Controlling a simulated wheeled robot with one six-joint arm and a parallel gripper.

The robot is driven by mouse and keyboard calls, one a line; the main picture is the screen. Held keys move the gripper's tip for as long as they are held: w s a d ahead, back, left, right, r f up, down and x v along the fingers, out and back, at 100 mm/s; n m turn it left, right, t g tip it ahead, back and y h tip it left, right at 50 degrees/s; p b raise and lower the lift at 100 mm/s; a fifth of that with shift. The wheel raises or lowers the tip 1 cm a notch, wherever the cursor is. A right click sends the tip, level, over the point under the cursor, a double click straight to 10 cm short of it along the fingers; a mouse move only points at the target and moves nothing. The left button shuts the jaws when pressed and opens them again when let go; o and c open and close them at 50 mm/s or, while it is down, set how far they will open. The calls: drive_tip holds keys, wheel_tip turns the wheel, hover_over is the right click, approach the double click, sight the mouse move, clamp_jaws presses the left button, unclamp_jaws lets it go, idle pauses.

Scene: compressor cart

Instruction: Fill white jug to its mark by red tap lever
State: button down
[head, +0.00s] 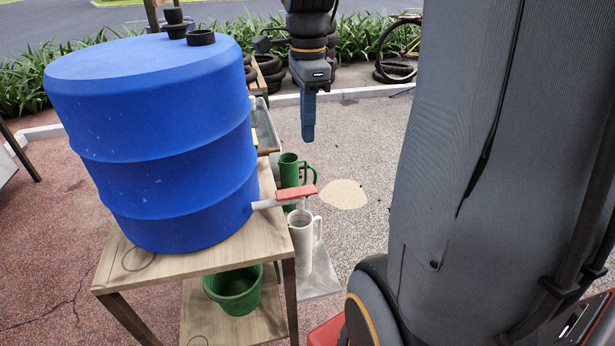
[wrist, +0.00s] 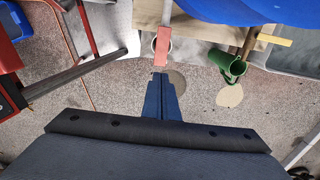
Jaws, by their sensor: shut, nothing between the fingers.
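My gripper (head: 308,130), with blue fingers (wrist: 160,82), is shut and empty, above and apart from the lever.
A green jug (head: 290,172) stands behind the white jug, near a second tap with a yellow lever (wrist: 273,39). A green bucket (head: 235,292) sits on the lower shelf. A sandy patch (head: 343,194) lies on open ground to the right. Tyres (head: 268,72) lie behind.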

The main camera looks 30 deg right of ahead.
sight(311, 189)
wheel_tip(311, 189, down, 14)
drive_tip(key=p, duration=0.2)
drive_tip(key=shift+r+p, duration=0.15)
drive_tip(key=shift+p, duration=0.25)
drive_tip(key=shift+s+d+f, duration=0.1)
drive_tip(key=shift+d+f, duration=0.1)
drive_tip(key=shift+f, duration=0.3)
drive_tip(key=shift+s+d+f, duration=0.1)
drive_tip(key=shift+d+f, duration=0.1)
drive_tip(key=shift+f, duration=0.3)
drive_tip(key=shift+r, duration=0.1)
drive_tip(key=shift+r, duration=0.1)
idle(3.7)
drive_tip(key=shift+r+p, duration=0.75)
drive_tip(key=shift+p, duration=0.1)
